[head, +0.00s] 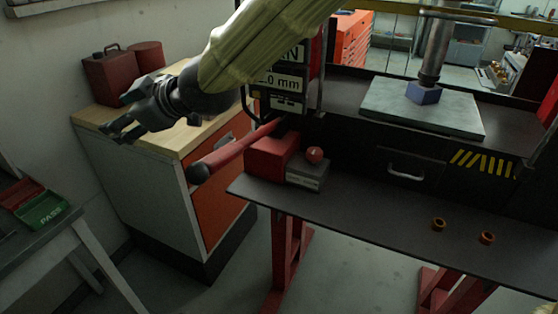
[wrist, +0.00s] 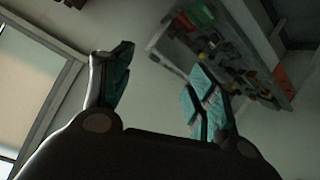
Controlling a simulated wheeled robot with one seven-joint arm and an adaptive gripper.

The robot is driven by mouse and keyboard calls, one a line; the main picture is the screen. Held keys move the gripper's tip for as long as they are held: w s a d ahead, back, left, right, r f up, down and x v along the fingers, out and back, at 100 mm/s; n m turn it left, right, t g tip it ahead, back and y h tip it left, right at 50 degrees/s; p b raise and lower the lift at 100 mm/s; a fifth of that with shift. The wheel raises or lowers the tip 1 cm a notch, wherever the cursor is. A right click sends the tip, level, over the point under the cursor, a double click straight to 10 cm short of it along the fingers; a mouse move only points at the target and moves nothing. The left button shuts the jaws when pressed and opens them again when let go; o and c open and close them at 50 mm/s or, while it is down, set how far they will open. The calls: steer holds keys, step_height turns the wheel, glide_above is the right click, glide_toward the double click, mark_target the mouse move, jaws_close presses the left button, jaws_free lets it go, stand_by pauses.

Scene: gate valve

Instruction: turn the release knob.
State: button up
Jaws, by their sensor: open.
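A small round red knob (head: 315,155) sits on a grey block (head: 307,175) beside a red box (head: 271,157) on the dark bench, which I take for the release knob. A red lever (head: 236,150) with a black grip reaches left from the red box. My gripper (head: 112,130) is open and empty in the head view, up and to the left of the knob, well apart from it, over the wooden-topped cabinet. In the wrist view its two fingers (wrist: 160,78) stand apart with nothing between them. The knob is not in the wrist view.
A press plate (head: 390,108) with a blue block (head: 423,93) under the ram stands at the back right. Two small rings (head: 439,224) lie on the front of the bench. The wooden-topped cabinet (head: 100,118) holds red cans (head: 110,78). A green tray (head: 43,210) sits at far left.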

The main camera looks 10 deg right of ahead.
steer(key=w+d+m+t+h+b, duration=0.25)
steer(key=w+d+m+h, duration=0.2)
steer(key=w+d, duration=0.35)
steer(key=m+g+h+b, duration=0.2)
steer(key=m+g+h, duration=0.6)
steer(key=m, duration=1.6)
glide_toward(315, 150)
steer(key=shift+g+y, duration=0.45)
steer(key=f, duration=0.9)
steer(key=shift+w+d+f+p, duration=0.15)
steer(key=shift+w+d+p, duration=0.15)
steer(key=shift+d+p, duration=0.1)
steer(key=c, duration=1)
